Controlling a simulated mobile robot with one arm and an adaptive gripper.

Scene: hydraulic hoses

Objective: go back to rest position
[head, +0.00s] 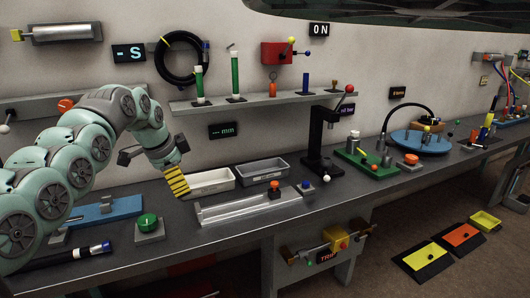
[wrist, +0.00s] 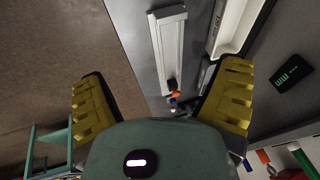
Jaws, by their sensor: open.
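My gripper (head: 174,180) shows in the head view at the end of my green arm. Its yellow ribbed finger hangs in front of the long workbench (head: 390,195), at the left end of the white bin. In the wrist view, both yellow fingers of my gripper (wrist: 163,95) are spread wide apart, with nothing between them. The gripper is open and empty. My arm reaches in from the left of the head view and bends down at the wrist.
A green knob (head: 148,223) sits left of the tray. A black press (head: 318,145) rises at the middle. Brown floor (wrist: 50,40) fills the wrist view's left side.

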